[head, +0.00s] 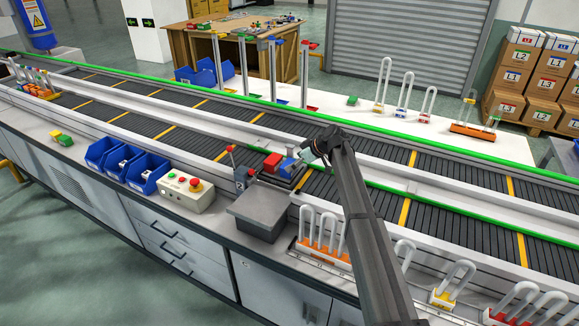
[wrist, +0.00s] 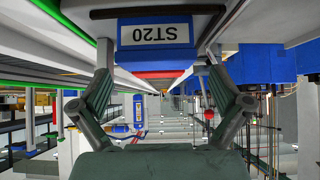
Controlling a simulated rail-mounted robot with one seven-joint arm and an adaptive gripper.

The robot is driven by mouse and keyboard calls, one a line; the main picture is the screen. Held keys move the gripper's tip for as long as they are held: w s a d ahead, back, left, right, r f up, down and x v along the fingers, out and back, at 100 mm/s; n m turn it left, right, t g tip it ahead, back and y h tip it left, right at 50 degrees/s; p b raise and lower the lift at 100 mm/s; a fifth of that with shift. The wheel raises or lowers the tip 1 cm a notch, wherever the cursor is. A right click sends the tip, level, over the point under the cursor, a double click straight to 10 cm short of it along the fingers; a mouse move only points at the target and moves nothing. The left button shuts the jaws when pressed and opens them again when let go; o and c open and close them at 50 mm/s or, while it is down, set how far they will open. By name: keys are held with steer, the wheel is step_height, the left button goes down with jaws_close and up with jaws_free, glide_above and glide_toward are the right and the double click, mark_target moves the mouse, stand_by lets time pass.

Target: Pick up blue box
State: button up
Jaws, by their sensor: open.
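A small blue box (head: 288,168) sits on the workstation by the conveyor's near edge, beside a red block (head: 271,163). My gripper (head: 304,158) is just to its right and partly in front of it in the head view. In the wrist view, which looks upside down, a blue face with a white label reading ST20 (wrist: 158,36) lies between and ahead of the two fingers of my gripper (wrist: 158,60). The fingers are open, with a gap on each side of the blue face. A red strip (wrist: 158,74) shows below it.
A grey metal block (head: 260,208) stands in front of the workstation. Several blue bins (head: 147,174) and a control box with a red button (head: 187,190) are to the left. A rack of white U-shaped tubes (head: 322,254) stands close at the near right, beside my arm.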

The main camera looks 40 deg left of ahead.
mark_target(289, 163)
steer(key=shift+p+x, duration=1.5)
steer(key=shift+x, duration=1.05)
steer(key=shift+w+a+f, duration=0.15)
steer(key=shift+a, duration=0.2)
steer(key=c, duration=1.1)
